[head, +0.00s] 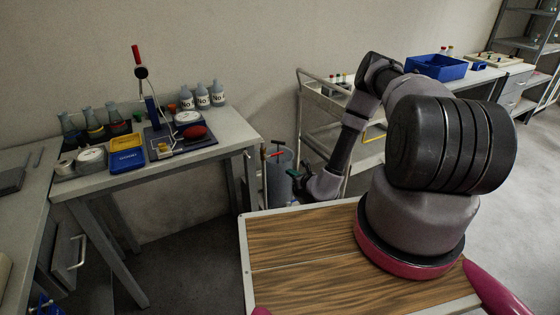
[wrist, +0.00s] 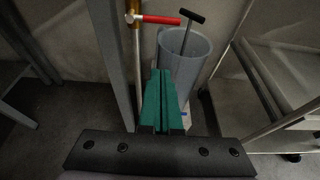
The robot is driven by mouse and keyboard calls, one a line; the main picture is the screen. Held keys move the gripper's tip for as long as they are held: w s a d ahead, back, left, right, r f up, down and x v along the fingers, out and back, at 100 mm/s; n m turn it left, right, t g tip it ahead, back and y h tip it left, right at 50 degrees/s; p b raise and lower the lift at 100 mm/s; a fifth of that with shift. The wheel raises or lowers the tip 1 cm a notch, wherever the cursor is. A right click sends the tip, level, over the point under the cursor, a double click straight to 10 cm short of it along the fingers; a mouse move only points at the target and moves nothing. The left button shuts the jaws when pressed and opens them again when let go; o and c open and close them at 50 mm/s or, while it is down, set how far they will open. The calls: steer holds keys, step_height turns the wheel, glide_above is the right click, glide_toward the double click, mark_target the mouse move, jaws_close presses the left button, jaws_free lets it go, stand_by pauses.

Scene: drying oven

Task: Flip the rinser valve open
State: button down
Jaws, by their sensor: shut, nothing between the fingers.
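A red lever handle (wrist: 162,20) sticks out sideways to the right from a brass-coloured upright pipe (wrist: 136,70) in the wrist view. I take this to be the rinser valve. In the head view the red handle (head: 274,155) shows small beside the table, at the top of the pipe. My gripper (wrist: 160,73) has green fingers pressed together with nothing between them. Its tips lie below the red handle in the wrist view and appear apart from it. In the head view my gripper (head: 295,175) is low beside the grey bin, partly hidden by my wrist.
A grey cylindrical bin (wrist: 185,55) with a black T-handled rod (wrist: 188,25) stands just right of the pipe. A table leg (wrist: 108,60) rises close on the left. A metal cart (head: 312,125) stands to the right. The table (head: 225,130) holds bottles, trays and a stand.

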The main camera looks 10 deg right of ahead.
mark_target(274, 155)
steer(key=w+a, duration=0.3)
steer(key=w, duration=0.6)
steer(key=shift+r, duration=0.4)
